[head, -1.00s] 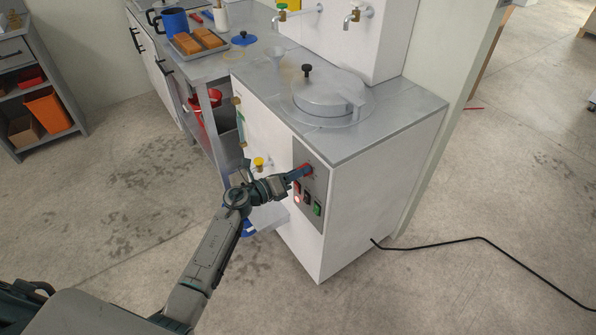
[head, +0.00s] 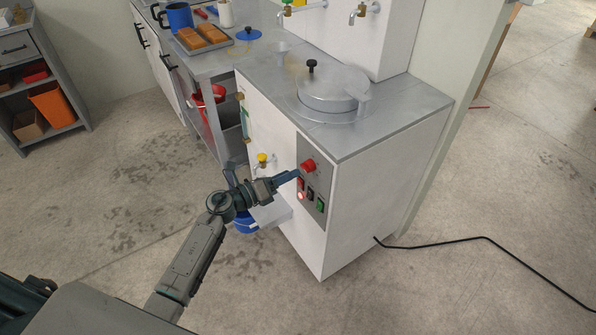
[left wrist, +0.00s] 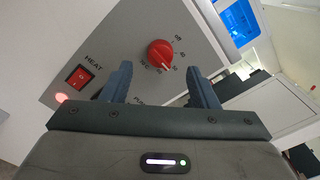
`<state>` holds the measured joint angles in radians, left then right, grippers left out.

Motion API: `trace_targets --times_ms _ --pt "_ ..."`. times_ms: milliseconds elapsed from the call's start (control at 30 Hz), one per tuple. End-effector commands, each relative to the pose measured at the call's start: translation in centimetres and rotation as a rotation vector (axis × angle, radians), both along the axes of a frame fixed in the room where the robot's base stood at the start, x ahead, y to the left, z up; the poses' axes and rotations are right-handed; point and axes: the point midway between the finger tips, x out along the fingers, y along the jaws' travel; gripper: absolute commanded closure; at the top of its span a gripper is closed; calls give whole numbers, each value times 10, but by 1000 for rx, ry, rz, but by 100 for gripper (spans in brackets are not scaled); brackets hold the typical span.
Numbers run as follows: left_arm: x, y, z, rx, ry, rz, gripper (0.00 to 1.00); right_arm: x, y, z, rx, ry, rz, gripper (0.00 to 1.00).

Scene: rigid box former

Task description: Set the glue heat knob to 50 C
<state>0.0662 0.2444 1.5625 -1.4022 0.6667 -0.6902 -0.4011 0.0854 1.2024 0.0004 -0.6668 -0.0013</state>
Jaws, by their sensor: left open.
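The red glue heat knob (head: 308,166) is on the grey control panel (head: 313,212) on the white cabinet's front. My left gripper (head: 298,174) is just below and left of the knob in the head view. In the left wrist view its two fingers (left wrist: 161,84) are apart, with the knob beyond the gap and nothing between them. My right gripper is not in view.
Below the knob are a lit red HEAT switch (left wrist: 79,76), a glowing lamp (head: 300,196) and a green switch (head: 320,205). A yellow-handled tap (head: 262,159) and blue container (head: 246,222) are left of the panel. A black cable (head: 430,244) lies on the floor.

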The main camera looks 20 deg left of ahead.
Motion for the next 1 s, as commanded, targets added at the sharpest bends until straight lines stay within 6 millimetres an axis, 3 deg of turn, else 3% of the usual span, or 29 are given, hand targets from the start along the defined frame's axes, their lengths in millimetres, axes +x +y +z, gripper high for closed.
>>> trace_targets --times_ms 100,333,867,1000 --pt "-20 16 -3 3 2 0 46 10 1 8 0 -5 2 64" --pt "-40 32 -1 0 0 0 46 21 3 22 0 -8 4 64" --pt "-42 33 0 -1 0 1 46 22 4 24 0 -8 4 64" --pt "-42 39 -11 -66 44 40 46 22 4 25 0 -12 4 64"
